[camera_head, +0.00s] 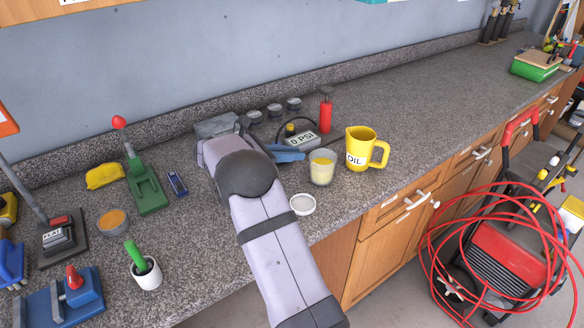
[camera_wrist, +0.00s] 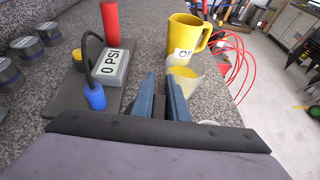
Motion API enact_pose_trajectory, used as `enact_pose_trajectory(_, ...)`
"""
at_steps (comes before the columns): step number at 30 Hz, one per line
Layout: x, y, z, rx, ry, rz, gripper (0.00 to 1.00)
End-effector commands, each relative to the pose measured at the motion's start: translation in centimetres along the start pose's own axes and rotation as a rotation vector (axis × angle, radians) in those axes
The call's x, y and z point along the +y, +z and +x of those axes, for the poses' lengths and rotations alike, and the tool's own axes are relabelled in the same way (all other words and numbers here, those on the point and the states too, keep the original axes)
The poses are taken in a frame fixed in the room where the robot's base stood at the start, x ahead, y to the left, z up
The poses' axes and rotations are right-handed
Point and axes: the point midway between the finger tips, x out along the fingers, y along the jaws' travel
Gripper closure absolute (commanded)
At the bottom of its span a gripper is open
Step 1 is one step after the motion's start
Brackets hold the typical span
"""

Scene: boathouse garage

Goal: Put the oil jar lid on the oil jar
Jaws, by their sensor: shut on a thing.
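The oil jar (camera_head: 322,168) looks like a clear glass with pale yellow contents, upright and open at the top on the counter. It also shows in the wrist view (camera_wrist: 188,76), just beyond my right-hand finger. A round white disc, which I take to be the oil jar lid (camera_head: 302,204), lies flat on the counter in front of the jar, beside my arm. Part of it shows in the wrist view (camera_wrist: 208,123). My gripper (camera_head: 303,155) is low at the jar's left side, its blue fingers close together. What is between them I cannot make out.
A yellow jug labelled OIL (camera_head: 361,149) stands right of the jar. A gauge reading 0 PSI (camera_head: 299,140) and a red cylinder (camera_head: 326,115) stand behind. A potted green-handled item (camera_head: 145,270) is at the front left.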

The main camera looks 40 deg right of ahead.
Motion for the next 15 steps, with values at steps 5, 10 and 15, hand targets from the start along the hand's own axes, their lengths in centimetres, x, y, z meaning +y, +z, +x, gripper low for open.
enact_pose_trajectory(5,0.0,2.0,-0.8,0.001,0.001,0.002,1.0)
enact_pose_trajectory(10,0.0,2.9,-1.2,0.001,0.0,0.0,1.0)
enact_pose_trajectory(15,-0.2,3.7,-1.1,0.0,-0.008,0.003,1.0)
